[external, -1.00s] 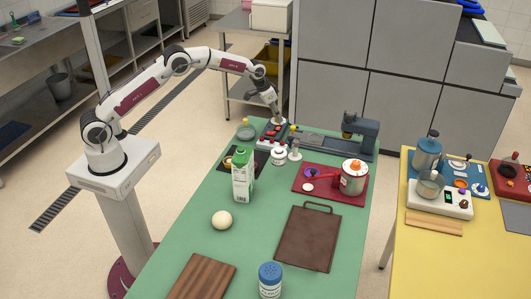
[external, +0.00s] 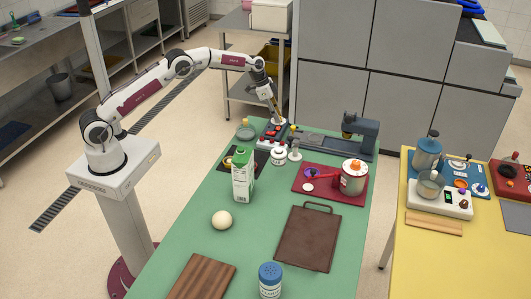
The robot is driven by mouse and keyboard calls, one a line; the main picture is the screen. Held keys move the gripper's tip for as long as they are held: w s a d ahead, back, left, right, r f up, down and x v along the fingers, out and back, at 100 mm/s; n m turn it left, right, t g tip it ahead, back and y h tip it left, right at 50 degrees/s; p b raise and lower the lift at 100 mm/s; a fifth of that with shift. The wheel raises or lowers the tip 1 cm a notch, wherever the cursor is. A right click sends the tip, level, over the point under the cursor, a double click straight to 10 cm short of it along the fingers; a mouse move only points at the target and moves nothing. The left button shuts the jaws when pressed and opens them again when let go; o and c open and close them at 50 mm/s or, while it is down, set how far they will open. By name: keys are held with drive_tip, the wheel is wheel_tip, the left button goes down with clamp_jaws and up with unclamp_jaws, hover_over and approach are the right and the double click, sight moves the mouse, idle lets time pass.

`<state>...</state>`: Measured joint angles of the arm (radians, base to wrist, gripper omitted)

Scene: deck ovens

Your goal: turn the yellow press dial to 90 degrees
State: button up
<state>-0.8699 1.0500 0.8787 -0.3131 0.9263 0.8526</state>
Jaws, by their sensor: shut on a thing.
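A grey-blue machine (external: 362,135) stands right of the panel. A white jar (external: 279,155), a green-topped carton (external: 243,178) and a red tray (external: 303,191) with a pot (external: 354,177) are nearer. The green table (external: 200,217) has free room at the front left.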

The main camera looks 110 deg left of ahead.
drive_tip(key=shift+d+f+m, duration=0.1)
drive_tip(key=shift+f+m, duration=0.05)
drive_tip(key=shift+m, duration=0.25)
drive_tip(key=o, duration=1.1)
drive_tip(key=shift+s+r, duration=0.1)
drive_tip(key=shift+r, duration=0.15)
drive_tip(key=shift+v, duration=0.75)
drive_tip(key=shift+s+r, duration=0.45)
drive_tip(key=shift+r, duration=0.1)
drive_tip(key=shift+s+d, duration=0.2)
drive_tip(key=shift+s, duration=1.7)
drive_tip(key=shift+s+d, duration=0.25)
drive_tip(key=shift+s, duration=1.7)
drive_tip(key=shift+s+d, duration=0.2)
drive_tip(key=shift+s, duration=1.7)
